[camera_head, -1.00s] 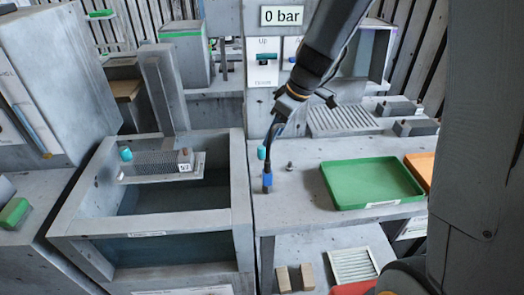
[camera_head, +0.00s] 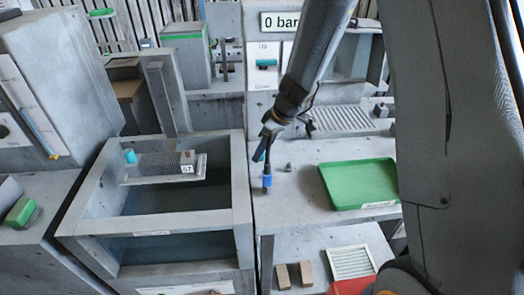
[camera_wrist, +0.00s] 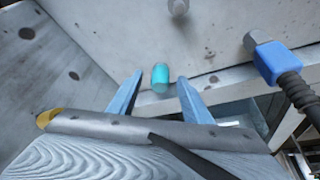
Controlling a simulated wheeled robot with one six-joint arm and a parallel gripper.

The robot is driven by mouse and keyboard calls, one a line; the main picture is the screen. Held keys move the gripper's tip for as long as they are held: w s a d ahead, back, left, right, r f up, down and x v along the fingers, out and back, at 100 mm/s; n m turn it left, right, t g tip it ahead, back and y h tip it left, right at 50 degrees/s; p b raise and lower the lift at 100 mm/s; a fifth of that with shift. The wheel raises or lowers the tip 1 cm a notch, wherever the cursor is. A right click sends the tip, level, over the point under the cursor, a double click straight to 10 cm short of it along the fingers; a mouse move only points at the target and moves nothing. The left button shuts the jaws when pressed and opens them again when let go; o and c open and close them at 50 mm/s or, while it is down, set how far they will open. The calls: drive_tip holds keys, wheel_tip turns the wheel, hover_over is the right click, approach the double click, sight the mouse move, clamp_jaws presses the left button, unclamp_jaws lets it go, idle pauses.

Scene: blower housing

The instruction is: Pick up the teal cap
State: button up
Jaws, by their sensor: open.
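The teal cap (camera_wrist: 160,77) stands on the grey bench top near its edge in the wrist view. My gripper (camera_wrist: 159,79) is open, with one blue finger to each side of the cap in that view. Gaps show between the cap and both fingers, and I cannot tell how far past it the tips reach. In the head view my gripper (camera_head: 261,154) is low over the left edge of the bench and mostly hides the cap. A second teal cap (camera_head: 130,156) sits at the left end of the mesh basket over the tank.
A blue hose fitting (camera_head: 267,181) stands close to my gripper; it also shows in the wrist view (camera_wrist: 270,57). A small grey knob (camera_head: 289,168) is just right. A green tray (camera_head: 330,187) lies further right. The open tank (camera_head: 185,222) is left of the bench.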

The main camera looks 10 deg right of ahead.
drive_tip(key=c, duration=1.1)
drive_tip(key=shift+c, duration=0.2)
wheel_tip(320, 180, up, 10)
drive_tip(key=b, duration=0.2)
